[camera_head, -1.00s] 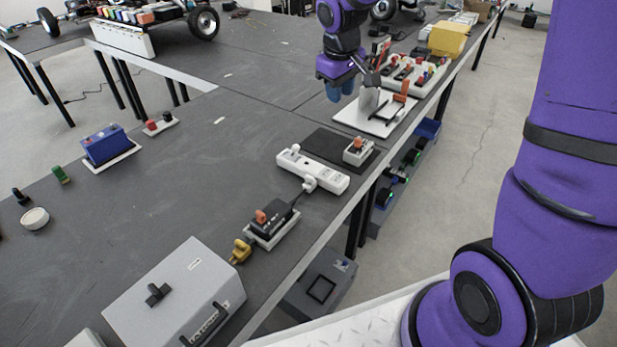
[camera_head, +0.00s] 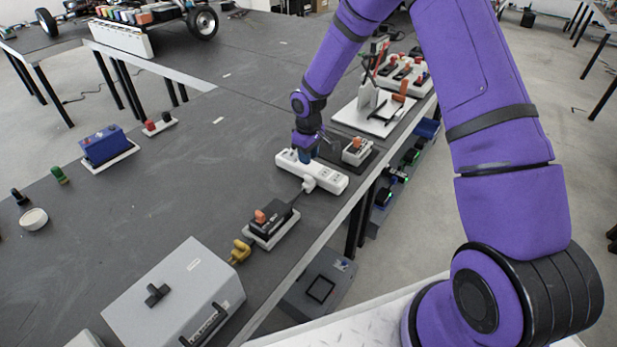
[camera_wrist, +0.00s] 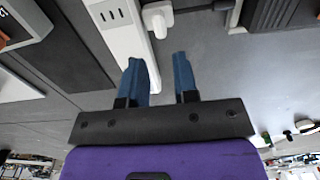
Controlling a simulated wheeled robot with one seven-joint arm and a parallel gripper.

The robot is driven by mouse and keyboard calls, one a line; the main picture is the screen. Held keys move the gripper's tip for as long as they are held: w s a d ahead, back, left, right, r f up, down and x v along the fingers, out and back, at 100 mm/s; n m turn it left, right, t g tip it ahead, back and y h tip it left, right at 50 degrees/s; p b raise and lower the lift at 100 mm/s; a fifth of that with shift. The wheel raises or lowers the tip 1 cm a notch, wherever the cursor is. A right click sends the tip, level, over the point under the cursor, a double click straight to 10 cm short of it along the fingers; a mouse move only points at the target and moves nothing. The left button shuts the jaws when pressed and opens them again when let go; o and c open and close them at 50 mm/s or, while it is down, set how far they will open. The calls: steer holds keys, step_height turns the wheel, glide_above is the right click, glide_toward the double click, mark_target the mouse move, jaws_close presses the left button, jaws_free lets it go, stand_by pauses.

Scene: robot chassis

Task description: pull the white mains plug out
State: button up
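The white power strip (camera_head: 328,178) lies on the dark table near its front edge. It also shows in the wrist view (camera_wrist: 117,35). A white plug (camera_head: 309,184) with a dark cord sits at the strip's front side. In the wrist view the plug (camera_wrist: 157,18) is at the top, beyond my fingertips. My gripper (camera_head: 305,158) points down at the strip's left end and hides part of it. In the wrist view my gripper (camera_wrist: 158,60) is open, its blue fingers apart, with nothing held between them. Whether the fingers touch the strip, I cannot tell.
A black box with an orange top (camera_head: 270,222) lies left of the plug. A small device (camera_head: 357,150) on a dark mat is close behind the strip. A white board with an upright block (camera_head: 370,100) stands farther back.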

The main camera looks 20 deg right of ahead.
mark_target(308, 176)
step_height(308, 176, down, 9)
steer(key=shift+f, duration=0.1)
stand_by(0.3)
jaws_close()
